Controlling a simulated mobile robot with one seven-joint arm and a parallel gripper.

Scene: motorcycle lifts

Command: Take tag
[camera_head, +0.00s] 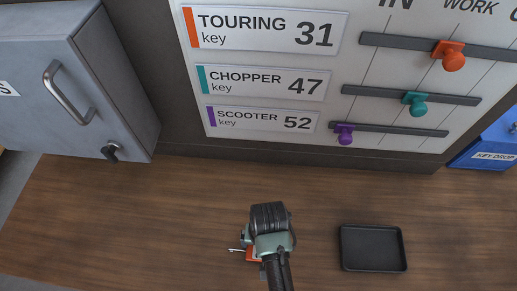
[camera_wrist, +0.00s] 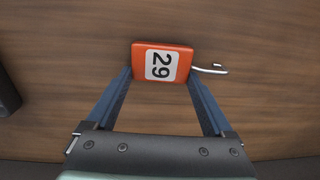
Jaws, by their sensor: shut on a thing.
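An orange tag (camera_wrist: 138,62) with a white label reading 29 is between the two fingers of my gripper (camera_wrist: 160,75) in the wrist view. A small silver key (camera_wrist: 212,70) sticks out from its right side. In the head view my gripper (camera_head: 252,254) is low over the wooden bench, shut on the tag, and mostly hides it. An orange edge of the tag (camera_head: 250,255) and the key (camera_head: 236,250) show at the left of the gripper. I cannot tell whether the tag touches the bench.
A black tray (camera_head: 373,268) lies right of my gripper. Behind stands a board (camera_head: 350,60) with touring 31, chopper 47 and scooter 52 labels and orange, teal and purple sliders. A grey cabinet (camera_head: 60,90) is at left, a blue key drop box (camera_head: 490,145) at right.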

